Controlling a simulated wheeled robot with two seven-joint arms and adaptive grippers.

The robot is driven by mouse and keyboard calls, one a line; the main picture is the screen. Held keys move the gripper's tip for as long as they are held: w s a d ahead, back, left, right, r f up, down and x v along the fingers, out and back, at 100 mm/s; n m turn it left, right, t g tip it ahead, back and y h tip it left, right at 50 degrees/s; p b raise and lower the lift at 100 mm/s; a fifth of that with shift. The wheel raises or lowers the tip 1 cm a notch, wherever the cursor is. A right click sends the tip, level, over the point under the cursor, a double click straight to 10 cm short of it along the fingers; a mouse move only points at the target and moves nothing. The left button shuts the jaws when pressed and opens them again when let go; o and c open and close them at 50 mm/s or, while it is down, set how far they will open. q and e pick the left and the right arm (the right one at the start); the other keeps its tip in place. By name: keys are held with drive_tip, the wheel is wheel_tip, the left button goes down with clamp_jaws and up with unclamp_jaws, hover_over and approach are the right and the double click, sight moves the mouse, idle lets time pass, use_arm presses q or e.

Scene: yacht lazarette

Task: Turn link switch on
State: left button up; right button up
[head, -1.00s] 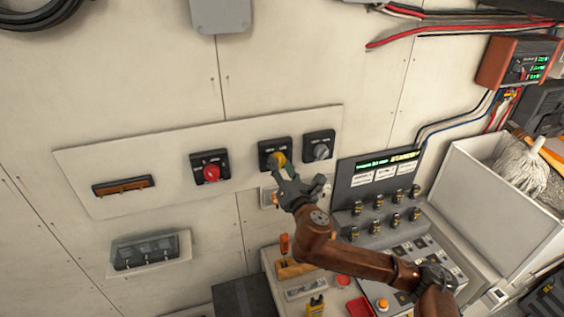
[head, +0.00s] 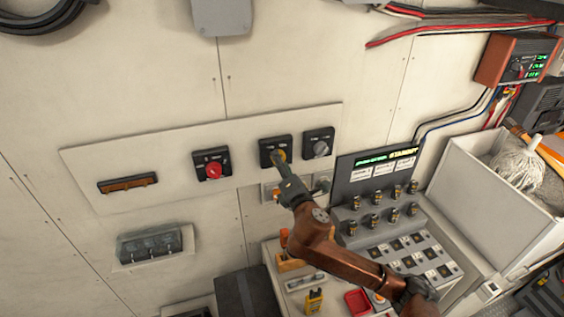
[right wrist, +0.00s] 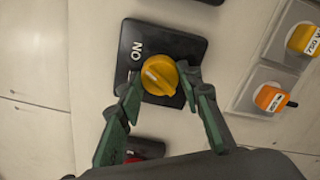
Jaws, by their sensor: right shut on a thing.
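The yellow rotary switch (head: 279,155) sits on a black plate, second from the right on the white wall panel (head: 235,165). In the right wrist view the yellow knob (right wrist: 160,75) has a pale mark on its face, and "ON" is printed on the plate beside it. My right gripper (head: 283,162) is shut on this knob, one green finger on each side in the right wrist view (right wrist: 158,92). The fingers hide part of the knob in the head view. My left gripper is not in view.
A red rotary switch (head: 212,169) lies to the left and a grey one (head: 319,148) to the right on the panel. Orange plugs (right wrist: 270,98) are close beside the gripper. A console (head: 385,215) stands below right, a white bin (head: 485,215) farther right.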

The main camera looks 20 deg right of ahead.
idle(0.3)
drive_tip(key=o, duration=1.2)
drive_tip(key=shift+c, duration=0.2)
drive_tip(key=s, duration=1.2)
drive_tip(key=shift+d, duration=0.25)
